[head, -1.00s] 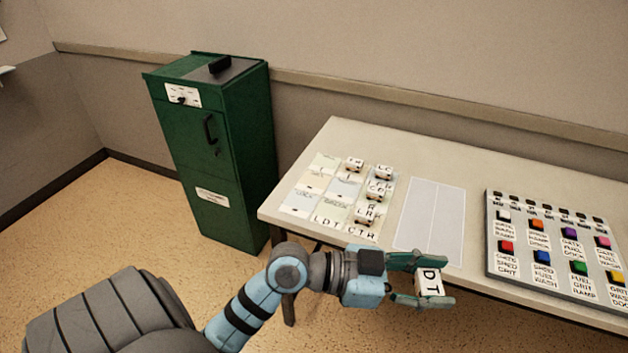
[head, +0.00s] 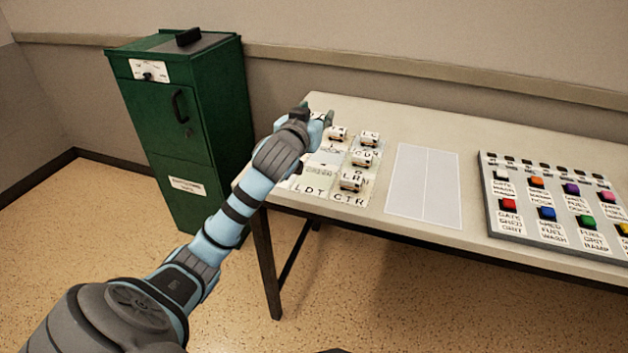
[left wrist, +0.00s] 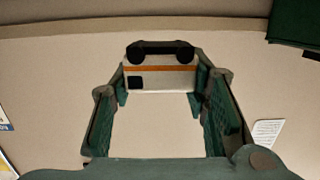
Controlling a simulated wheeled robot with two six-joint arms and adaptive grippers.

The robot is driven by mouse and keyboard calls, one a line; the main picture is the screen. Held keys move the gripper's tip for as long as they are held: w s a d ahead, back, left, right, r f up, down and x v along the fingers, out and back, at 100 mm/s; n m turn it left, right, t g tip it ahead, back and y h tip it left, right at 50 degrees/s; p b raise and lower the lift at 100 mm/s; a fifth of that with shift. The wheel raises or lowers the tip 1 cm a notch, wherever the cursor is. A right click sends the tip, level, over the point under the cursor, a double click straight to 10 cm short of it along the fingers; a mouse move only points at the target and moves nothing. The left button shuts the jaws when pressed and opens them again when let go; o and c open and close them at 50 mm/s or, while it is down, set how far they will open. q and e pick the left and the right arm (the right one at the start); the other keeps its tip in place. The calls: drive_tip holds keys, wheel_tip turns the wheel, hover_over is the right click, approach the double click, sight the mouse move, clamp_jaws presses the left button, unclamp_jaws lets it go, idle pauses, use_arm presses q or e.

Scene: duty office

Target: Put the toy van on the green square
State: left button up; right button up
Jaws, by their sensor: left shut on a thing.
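My left gripper (head: 318,116) is over the back left corner of the table in the head view. In the left wrist view my left gripper (left wrist: 163,76) is shut on a white toy van (left wrist: 160,78) with an orange stripe, a dark window and dark wheels. The van is held at the fingertips; in the head view the hand mostly hides it. Below is a mat (head: 326,158) of pale coloured squares with lettering. My right gripper is not in view.
Several other small vans, one being this van (head: 351,184), stand on the mat's right side. A blank pale panel (head: 423,185) lies to their right, then a board of coloured buttons (head: 555,205). A green cabinet (head: 185,130) stands left of the table (head: 470,150).

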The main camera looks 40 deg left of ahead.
sight(315, 180)
use_arm(q)
wheel_tip(315, 180, down, 15)
drive_tip(key=b, duration=0.5)
drive_tip(key=shift+f, duration=0.2)
drive_tip(key=o, duration=1.2)
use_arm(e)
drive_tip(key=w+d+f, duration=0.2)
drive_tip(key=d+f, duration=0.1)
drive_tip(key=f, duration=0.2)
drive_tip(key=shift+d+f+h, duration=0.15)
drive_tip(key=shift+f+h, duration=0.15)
